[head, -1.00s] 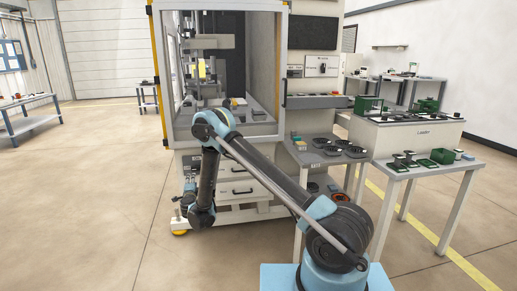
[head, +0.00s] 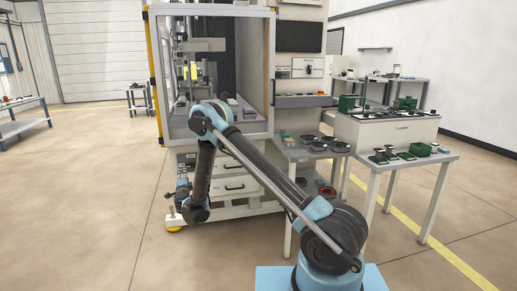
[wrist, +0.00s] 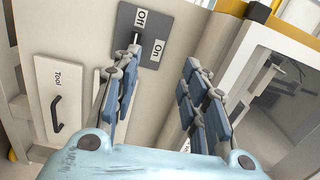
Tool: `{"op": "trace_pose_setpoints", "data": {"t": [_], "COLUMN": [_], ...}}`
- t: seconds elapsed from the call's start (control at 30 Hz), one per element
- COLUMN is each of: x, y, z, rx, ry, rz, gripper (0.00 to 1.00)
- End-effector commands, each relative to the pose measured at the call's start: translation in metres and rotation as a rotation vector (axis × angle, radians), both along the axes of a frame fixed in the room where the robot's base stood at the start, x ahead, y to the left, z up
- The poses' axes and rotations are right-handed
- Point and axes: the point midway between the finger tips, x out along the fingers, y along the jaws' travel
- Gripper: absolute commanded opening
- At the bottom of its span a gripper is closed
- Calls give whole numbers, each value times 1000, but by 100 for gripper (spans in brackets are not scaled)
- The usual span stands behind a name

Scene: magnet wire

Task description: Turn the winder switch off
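A grey switch plate (wrist: 151,25) with white "Off" and "On" labels shows at the top of the wrist view, on a pale cabinet face. A small dark lever is partly visible near the "Off" label; my left finger partly covers it, so its exact position is unclear. The plate carries no readable winder name. My gripper (wrist: 161,60) is open, its two blue-padded fingers spread apart with nothing between them. The left finger overlaps the plate in the picture; I cannot tell whether it touches. In the head view, my gripper is low at the machine's left front, largely hidden.
A drawer marked "Tool" (wrist: 58,100) with a dark handle is left of the plate. The enclosed machine (head: 275,60) carries a control panel with a dark knob (head: 308,69). Side tables (head: 400,166) with parts stand right. The floor at left is open.

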Motion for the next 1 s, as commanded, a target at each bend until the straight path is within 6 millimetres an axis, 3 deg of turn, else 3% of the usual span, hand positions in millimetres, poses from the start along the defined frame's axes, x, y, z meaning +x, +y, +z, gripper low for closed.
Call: {"op": "trace_pose_setpoints", "data": {"t": [0.27, 0.47, 0.7, 1.0], "x": [15, 25, 30, 19], "y": [-10, -29, -59, -104], "z": [57, 120, 186, 249], "rx": [-53, -129, -238, -389], "ry": [-48, -98, -144, -171], "rz": [50, 112, 188, 282], "gripper": [40, 40, 40, 40]}}
